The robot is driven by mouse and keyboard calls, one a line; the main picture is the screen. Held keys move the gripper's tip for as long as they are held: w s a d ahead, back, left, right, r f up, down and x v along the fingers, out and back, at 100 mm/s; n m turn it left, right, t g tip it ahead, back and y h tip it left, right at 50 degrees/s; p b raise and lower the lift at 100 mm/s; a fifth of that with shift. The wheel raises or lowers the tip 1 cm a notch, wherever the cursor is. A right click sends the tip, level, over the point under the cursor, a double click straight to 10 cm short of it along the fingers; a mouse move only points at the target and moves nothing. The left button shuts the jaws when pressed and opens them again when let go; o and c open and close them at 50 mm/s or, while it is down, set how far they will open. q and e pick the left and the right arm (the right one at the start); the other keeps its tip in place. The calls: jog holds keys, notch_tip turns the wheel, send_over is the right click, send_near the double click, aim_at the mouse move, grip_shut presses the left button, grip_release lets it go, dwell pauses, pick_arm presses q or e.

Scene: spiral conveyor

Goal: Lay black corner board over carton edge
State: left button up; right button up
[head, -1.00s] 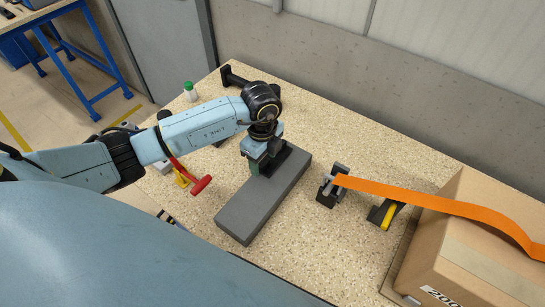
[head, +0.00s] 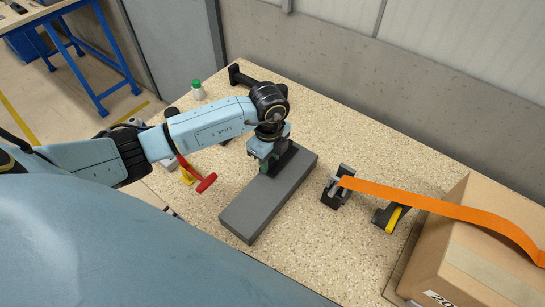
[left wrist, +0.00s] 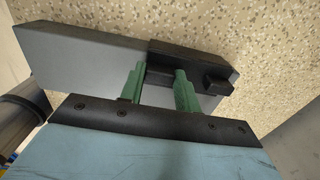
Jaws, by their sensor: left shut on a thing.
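The black corner board (head: 283,158) lies at the far end of a long grey block (head: 258,205) on the speckled table. My left gripper (head: 267,163) points down there, and its arm hides part of the board. In the left wrist view the green fingers (left wrist: 158,80) are shut on the black board (left wrist: 190,58), which still appears to rest on the grey block (left wrist: 75,55). The brown carton (head: 490,250) stands at the right, with an orange strap (head: 440,208) across its top. My right gripper is not in view.
A black strap tool (head: 336,190) and a black and yellow device (head: 390,216) stand between block and carton. A red handle (head: 205,183) and a green-capped bottle (head: 198,90) are on the left. The table front centre is clear.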

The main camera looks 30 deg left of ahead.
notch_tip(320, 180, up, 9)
jog(key=p, duration=0.9)
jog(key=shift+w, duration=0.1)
